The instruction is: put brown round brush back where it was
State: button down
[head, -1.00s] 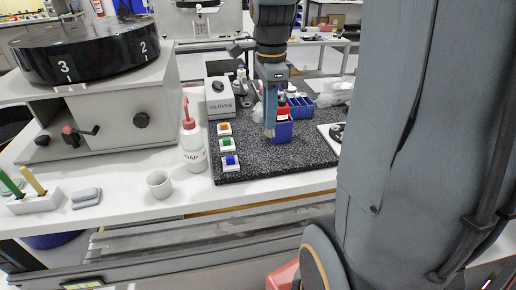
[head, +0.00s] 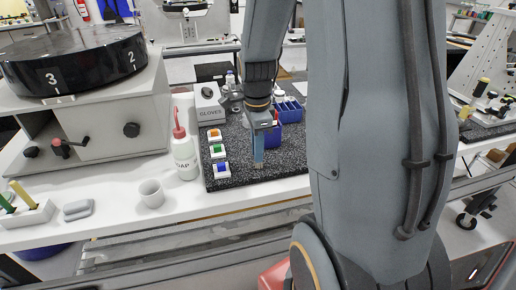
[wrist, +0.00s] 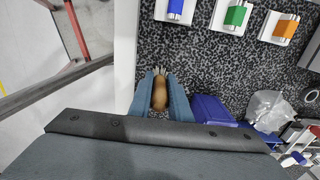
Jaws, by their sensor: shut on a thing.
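The brown round brush (wrist: 160,97) has a rounded brown handle and pale bristles at its end. In the wrist view it lies between the two blue fingers of my gripper (wrist: 161,80), which is shut on it. In the head view my gripper (head: 259,150) points down over the black speckled mat (head: 280,168), near its front edge; the brush is hard to make out there. A white block (head: 36,214) at the far left holds a green-handled and a yellow-handled tool.
Three white blocks with orange, green and blue (head: 221,169) line the mat's left side. A blue bin (head: 292,137) stands right behind my gripper. A soap bottle (head: 184,152), a white cup (head: 151,193) and a grey oblong (head: 78,209) stand left on the white table.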

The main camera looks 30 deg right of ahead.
jog(key=shift+f, duration=0.15)
jog(key=c, duration=1.6)
grip_release()
jog(key=shift+c, duration=0.2)
notch_tip(320, 180, up, 12)
jog(key=b, duration=0.2)
jog(key=shift+b, duration=0.4)
jog(key=s+a+f+n, duration=0.4)
jog(key=a+f+n, duration=0.2)
jog(key=n, duration=0.4)
jog(key=s+a+f+n+t, duration=0.1)
jog(key=s+a+f+n, duration=0.2)
jog(key=n, duration=0.8)
jog(key=a+f, duration=0.2)
jog(key=a, duration=0.1)
jog(key=shift+s+a+f, duration=0.25)
jog(key=shift+s+f, duration=0.1)
jog(key=shift+f, duration=0.05)
